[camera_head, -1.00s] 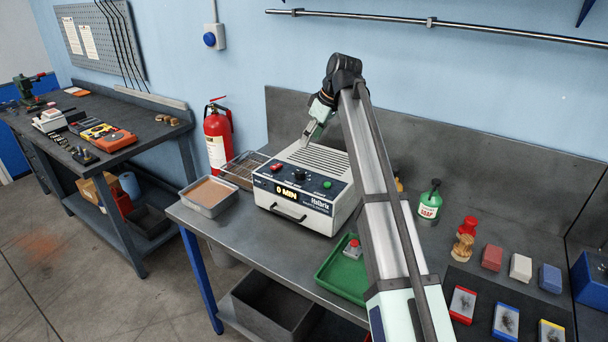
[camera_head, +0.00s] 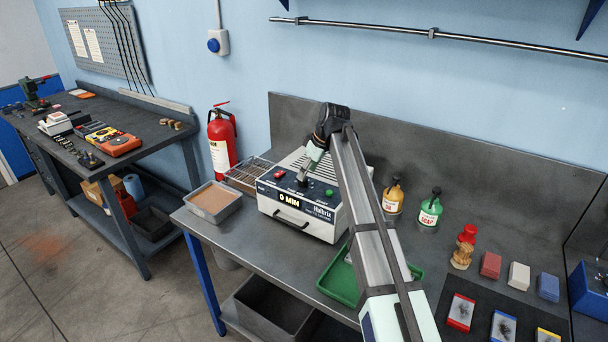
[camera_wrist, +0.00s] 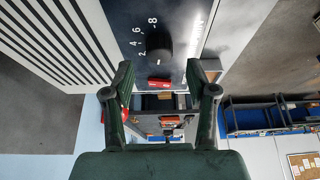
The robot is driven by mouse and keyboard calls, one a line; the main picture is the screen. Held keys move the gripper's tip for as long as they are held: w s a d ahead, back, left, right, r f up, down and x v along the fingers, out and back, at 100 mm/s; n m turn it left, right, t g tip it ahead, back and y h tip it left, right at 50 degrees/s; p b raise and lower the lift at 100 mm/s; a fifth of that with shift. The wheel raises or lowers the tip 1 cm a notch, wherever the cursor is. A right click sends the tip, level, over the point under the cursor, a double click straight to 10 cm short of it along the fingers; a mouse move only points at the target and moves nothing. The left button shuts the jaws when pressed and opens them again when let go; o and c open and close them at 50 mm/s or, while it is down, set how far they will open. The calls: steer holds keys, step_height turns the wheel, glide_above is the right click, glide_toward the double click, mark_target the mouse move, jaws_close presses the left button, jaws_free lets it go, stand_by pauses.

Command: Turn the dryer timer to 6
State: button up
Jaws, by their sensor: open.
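The dryer (camera_head: 330,222) is a white box with a slotted top and dark front panel on the bench. Its lit display (camera_head: 289,200) reads 0 MIN. The timer knob (camera_wrist: 158,47) is black and round in the wrist view, with 2, 4, 6 and 8 printed around it; I cannot make out its pointer setting. In the wrist view my gripper (camera_wrist: 160,70) is open, with the knob ahead, roughly centred between the fingertips. I see no contact.
A red button (camera_head: 279,174) and a green button (camera_head: 329,192) flank the knob. A sand-coloured tray (camera_head: 238,203) and a wire rack (camera_head: 246,171) stand left of the dryer. A green tray (camera_head: 330,289) and bottles (camera_head: 393,196) are to the right.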

steer(key=shift+p+x, duration=0.4)
steer(key=shift+x, duration=1.6)
jaws_close()
